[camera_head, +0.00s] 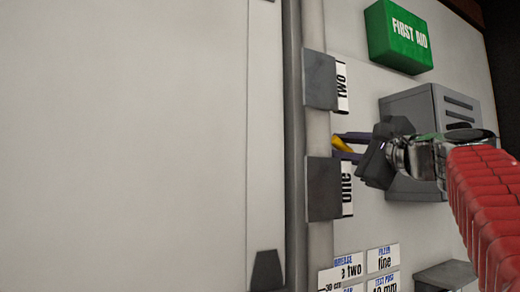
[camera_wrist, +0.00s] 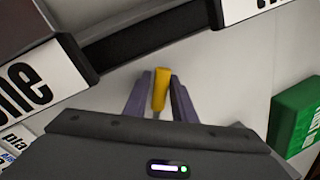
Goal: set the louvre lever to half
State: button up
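A yellow lever handle (camera_wrist: 161,90) shows in the wrist view between my gripper's two purple fingers; a thin pale stem shows below it. In the head view the yellow handle (camera_head: 342,145) is partly hidden by the fingers, close to the grey upright frame. My gripper (camera_head: 348,146) reaches in from the right, its fingers on either side of the handle. In the wrist view the gripper (camera_wrist: 160,88) has its fingers apart with the handle between them; whether they press on it is unclear. No "half" marking is readable.
Dark grey blocks labelled "two" (camera_head: 320,80) and "one" (camera_head: 323,189) stand above and below the gripper. A grey slotted box (camera_head: 408,105) is behind my arm. A green first-aid box (camera_head: 396,38) is above. Label cards (camera_head: 383,257) are lower down. A large pale panel (camera_head: 125,140) fills the left.

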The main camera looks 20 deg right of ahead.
grip_shut()
